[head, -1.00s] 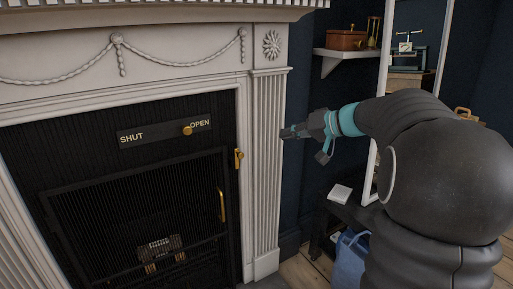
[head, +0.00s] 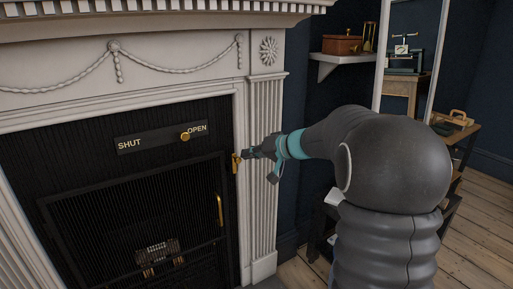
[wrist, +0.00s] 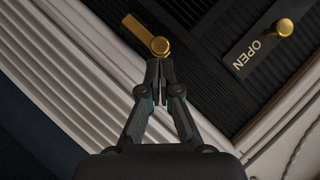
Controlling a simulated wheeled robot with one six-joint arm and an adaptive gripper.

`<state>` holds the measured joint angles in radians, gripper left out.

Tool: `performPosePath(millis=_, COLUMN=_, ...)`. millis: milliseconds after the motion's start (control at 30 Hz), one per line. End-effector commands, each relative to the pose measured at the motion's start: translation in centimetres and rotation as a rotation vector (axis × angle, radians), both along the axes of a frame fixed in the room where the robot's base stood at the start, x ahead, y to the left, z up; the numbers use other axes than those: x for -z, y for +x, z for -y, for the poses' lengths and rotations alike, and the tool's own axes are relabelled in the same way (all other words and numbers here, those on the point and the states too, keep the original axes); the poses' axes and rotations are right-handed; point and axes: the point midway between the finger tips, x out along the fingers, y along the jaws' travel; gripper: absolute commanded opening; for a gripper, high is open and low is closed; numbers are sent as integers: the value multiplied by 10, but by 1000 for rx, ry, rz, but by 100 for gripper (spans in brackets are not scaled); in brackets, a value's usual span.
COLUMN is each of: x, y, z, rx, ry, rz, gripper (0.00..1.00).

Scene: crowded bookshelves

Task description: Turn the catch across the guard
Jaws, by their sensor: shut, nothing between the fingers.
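The catch (head: 236,163) is a small brass lever on the right edge of the fireplace opening, near the guard's upper right corner. In the wrist view the catch (wrist: 140,31) has a flat arm and a round boss. Its arm hangs down along the side of the opening, not across the guard. The guard (head: 135,160) is a black mesh panel with a brass handle (head: 220,210). My gripper (head: 246,154) is shut and empty, just right of the catch. In the wrist view its fingertips (wrist: 159,62) lie just below the boss; contact is unclear.
A dark plate (head: 160,139) marked SHUT and OPEN sits above the guard, its brass knob (head: 185,136) near OPEN. The white fluted pillar (head: 264,180) stands right beside the catch. Shelves with a brown case (head: 342,44) are at the right.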

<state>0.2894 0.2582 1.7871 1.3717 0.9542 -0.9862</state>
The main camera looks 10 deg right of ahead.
Motion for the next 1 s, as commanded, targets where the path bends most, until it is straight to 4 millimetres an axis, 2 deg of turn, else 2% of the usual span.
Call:
performPosePath(millis=467, x=2, y=0, z=-2, rx=0, ry=-5, rz=1, gripper=0)
performPosePath(millis=1000, x=1, y=-3, z=-4, rx=7, ry=-90, rz=29, gripper=0)
